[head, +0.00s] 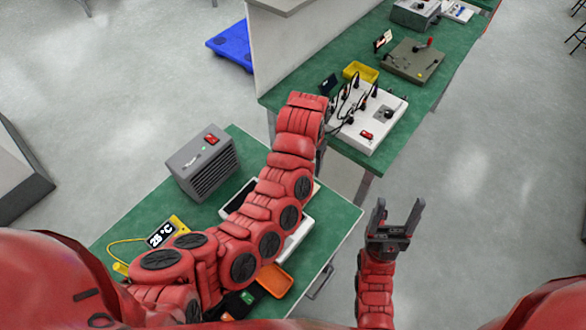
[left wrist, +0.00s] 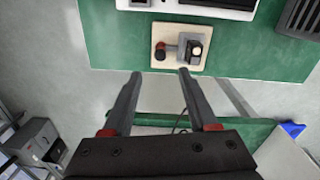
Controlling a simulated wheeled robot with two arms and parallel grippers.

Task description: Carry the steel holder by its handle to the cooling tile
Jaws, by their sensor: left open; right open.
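In the left wrist view a cream square tile (left wrist: 158,63) lies on the green bench, with a small metal piece (left wrist: 206,40) on it that has a dark handle-like part with a reddish round end. I take this piece for the steel holder, but it is too small to be sure. In the head view my left arm hides most of that spot. My left gripper (left wrist: 160,73) is open and empty; its fingers point toward the tile, apart from the piece. In the head view its fingers are hidden. My right gripper (head: 399,204) is open and empty, right of the near bench.
The near bench (head: 335,228) carries a grey vented box (head: 203,165), a yellow "25 °C" meter (head: 163,233), an orange tray (head: 275,281) and a white-framed unit partly under my arm. The far bench (head: 285,94) holds a white cabled unit (head: 367,118) and a yellow bin (head: 361,72).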

